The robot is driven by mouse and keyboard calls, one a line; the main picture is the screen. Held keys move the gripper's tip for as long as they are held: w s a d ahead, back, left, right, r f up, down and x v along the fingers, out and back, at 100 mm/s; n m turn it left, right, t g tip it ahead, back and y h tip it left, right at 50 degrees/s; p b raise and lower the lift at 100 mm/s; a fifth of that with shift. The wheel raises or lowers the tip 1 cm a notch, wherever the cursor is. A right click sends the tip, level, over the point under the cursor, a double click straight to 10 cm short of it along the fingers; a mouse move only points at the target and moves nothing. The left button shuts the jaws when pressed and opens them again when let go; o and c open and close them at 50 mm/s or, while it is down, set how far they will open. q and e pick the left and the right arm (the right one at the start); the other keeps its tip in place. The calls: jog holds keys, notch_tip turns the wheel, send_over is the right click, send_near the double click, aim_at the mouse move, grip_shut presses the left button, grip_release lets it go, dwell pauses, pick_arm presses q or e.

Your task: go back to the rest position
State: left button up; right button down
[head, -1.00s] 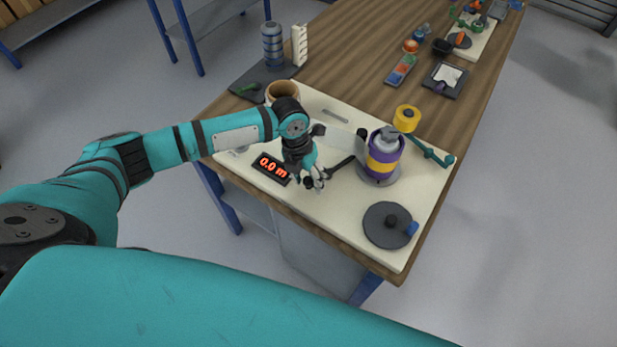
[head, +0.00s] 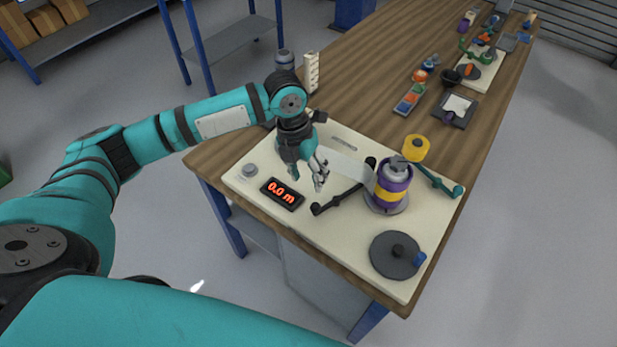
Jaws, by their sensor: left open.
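My left gripper (head: 319,181) is open and empty above the cream board (head: 257,161). It hangs between the black meter with the red "0.0 m" display (head: 282,194) and the purple and yellow film roll (head: 388,187). A black bar (head: 337,200) lies just right of the fingers, apart from them as far as I can tell. A pale film strip (head: 350,171) runs from behind the gripper to the roll. My right gripper is not in view.
A dark disc with a knob (head: 396,255) sits at the board's near right corner. A yellow roller on a teal arm (head: 416,148) stands at the right. Coloured parts (head: 409,98) and a dark tray (head: 455,109) lie farther back. The right floor is clear.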

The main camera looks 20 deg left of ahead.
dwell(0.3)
pick_arm(q)
jog(key=s+d+f+n+t+h, duration=0.2)
jog(key=s+d+f+n, duration=0.4)
jog(key=s+d+n, duration=0.6)
jog(key=s+a+f+n+t+y, duration=0.15)
jog(key=s+a+n, duration=0.45)
jog(key=n, duration=0.6)
jog(key=s+a+n+y, duration=0.35)
jog(key=a+n, duration=0.45)
jog(key=n, duration=0.3)
notch_tip(320, 180, down, 29)
jog(key=s+g+h+b, duration=0.1)
jog(key=s+b, duration=0.1)
jog(key=s, duration=0.1)
jog(key=s+a+f+g+b, duration=0.1)
jog(key=s+a+f, duration=0.1)
jog(key=s+f, duration=1.3)
jog(key=shift+s+f+m, duration=0.25)
jog(key=shift+f+m, duration=0.15)
jog(key=shift+f, duration=0.35)
